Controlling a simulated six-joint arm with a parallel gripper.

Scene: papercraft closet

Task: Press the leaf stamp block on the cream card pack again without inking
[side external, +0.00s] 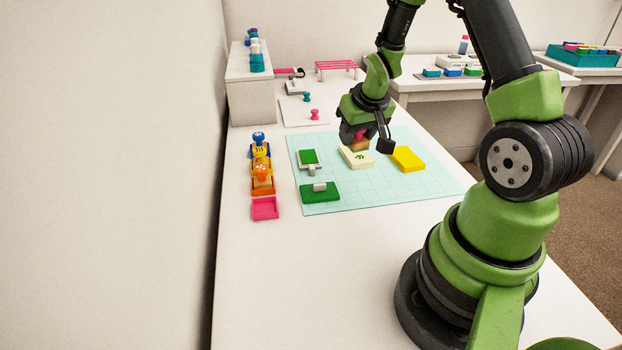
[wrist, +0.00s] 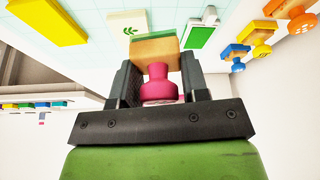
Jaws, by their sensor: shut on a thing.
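My gripper (side external: 362,137) is shut on the pink handle of the leaf stamp block. The stamp's wooden block (side external: 359,146) hangs just over the far edge of the cream card pack (side external: 350,159); the side view does not show clearly whether they touch. In the wrist view, my gripper (wrist: 157,72) has a finger on each side of the pink handle, and the wooden block (wrist: 154,50) has a green stamp face. The cream card pack (wrist: 137,17) shows beyond it with a green leaf print on top.

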